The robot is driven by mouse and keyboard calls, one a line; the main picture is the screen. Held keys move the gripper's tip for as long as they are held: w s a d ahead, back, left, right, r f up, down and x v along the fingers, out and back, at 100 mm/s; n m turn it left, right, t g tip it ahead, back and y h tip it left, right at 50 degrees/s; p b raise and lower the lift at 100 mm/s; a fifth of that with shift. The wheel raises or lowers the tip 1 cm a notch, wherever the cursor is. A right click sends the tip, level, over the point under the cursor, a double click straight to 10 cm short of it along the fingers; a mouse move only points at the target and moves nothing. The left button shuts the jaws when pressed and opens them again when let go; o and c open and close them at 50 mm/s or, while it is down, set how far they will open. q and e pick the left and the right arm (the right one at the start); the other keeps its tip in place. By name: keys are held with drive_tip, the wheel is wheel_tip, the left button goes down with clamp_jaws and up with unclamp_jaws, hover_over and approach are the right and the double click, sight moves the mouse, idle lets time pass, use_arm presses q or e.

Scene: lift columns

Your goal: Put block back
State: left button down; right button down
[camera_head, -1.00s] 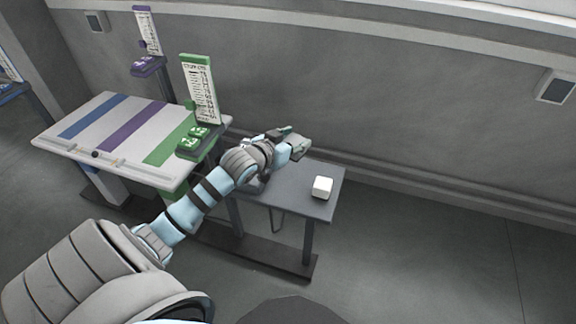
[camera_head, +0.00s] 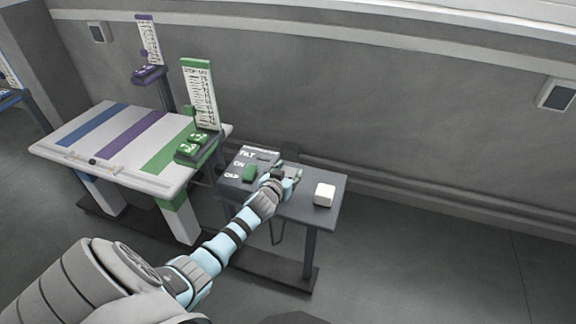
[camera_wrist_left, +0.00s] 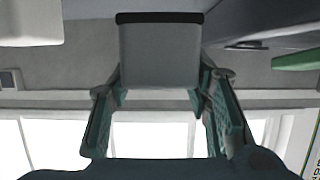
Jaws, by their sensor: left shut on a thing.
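My left gripper (camera_head: 287,171) is over the small grey table (camera_head: 300,208), between the switch console and a white block (camera_head: 324,194). In the left wrist view my left gripper (camera_wrist_left: 160,100) has its green fingers on either side of a grey block-like thing (camera_wrist_left: 160,55) with a black edge, and is shut on it. A dark grey shape (camera_head: 290,151) beyond the fingertips in the head view looks like the same thing. The white block sits apart on the table's right part; a pale shape (camera_wrist_left: 30,22) at the wrist view's upper left may be it. My right gripper is not in view.
The console (camera_head: 235,172), marked TILT and ON, has a green switch (camera_head: 249,173). To the left stands a white table (camera_head: 75,152) with blue, purple and green stripes. The floor at right is clear.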

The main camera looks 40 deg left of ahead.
use_arm(q)
wheel_tip(320, 180, down, 4)
drive_tip(key=shift+r+b, duration=0.25)
drive_tip(key=shift+b, duration=0.55)
drive_tip(key=shift+r, duration=0.1)
drive_tip(key=c, duration=0.8)
unclamp_jaws()
drive_tip(key=shift+s, duration=0.1)
drive_tip(key=shift+c, duration=0.2)
